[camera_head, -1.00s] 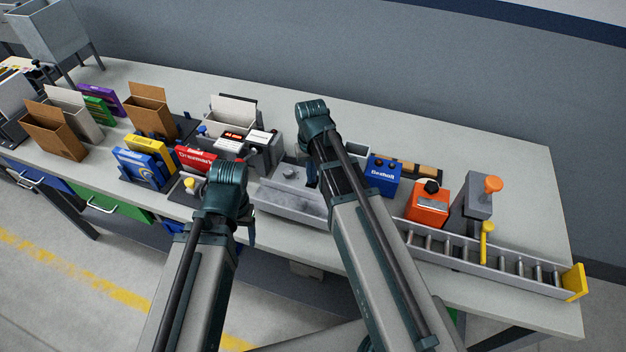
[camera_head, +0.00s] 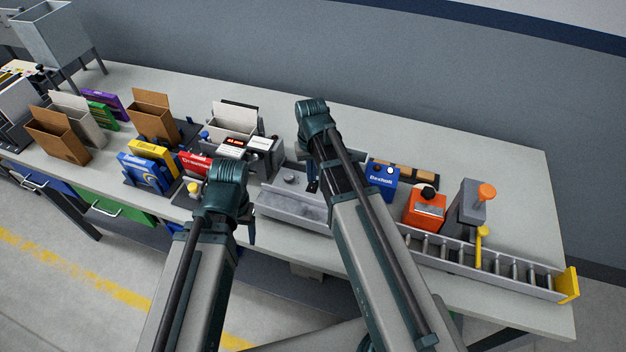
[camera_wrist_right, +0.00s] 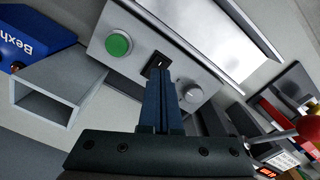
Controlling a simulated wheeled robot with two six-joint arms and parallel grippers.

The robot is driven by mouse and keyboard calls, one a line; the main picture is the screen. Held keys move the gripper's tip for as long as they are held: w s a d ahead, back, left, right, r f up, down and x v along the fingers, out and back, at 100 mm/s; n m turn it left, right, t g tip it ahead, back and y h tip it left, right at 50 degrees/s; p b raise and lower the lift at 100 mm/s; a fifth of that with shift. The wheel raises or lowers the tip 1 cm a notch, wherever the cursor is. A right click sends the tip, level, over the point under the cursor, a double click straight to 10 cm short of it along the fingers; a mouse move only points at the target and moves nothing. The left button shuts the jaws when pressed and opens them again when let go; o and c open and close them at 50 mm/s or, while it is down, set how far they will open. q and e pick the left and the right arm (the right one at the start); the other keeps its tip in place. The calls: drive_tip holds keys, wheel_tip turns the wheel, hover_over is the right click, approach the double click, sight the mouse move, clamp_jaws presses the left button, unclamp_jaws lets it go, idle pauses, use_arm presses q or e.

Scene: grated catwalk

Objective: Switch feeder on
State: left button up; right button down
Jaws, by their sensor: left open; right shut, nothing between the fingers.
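The feeder (camera_head: 290,209) is a grey metal tray unit on the bench, partly hidden behind my right arm in the head view. In the right wrist view its grey panel (camera_wrist_right: 128,70) carries a green button (camera_wrist_right: 118,43), a small black switch (camera_wrist_right: 157,64) and a grey round knob (camera_wrist_right: 192,93). My right gripper (camera_wrist_right: 165,78) is shut and empty, its tips right at the black switch; I cannot tell whether they touch. In the head view the right gripper (camera_head: 312,186) points down at the feeder's back. My left gripper (camera_head: 251,236) is open, left of the feeder by the bench's front edge, its fingers mostly hidden.
A blue Bexholl box (camera_head: 383,183), an orange box (camera_head: 425,210) and a grey post with an orange knob (camera_head: 468,206) stand to the right. A roller track (camera_head: 480,262) runs along the front. Colored cartons (camera_head: 145,172) crowd the left. The right back bench is clear.

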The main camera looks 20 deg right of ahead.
sight(312, 188)
wheel_tip(312, 188, up, 4)
drive_tip(key=p, duration=0.2)
drive_tip(key=shift+f+p, duration=0.25)
drive_tip(key=shift+p, duration=0.15)
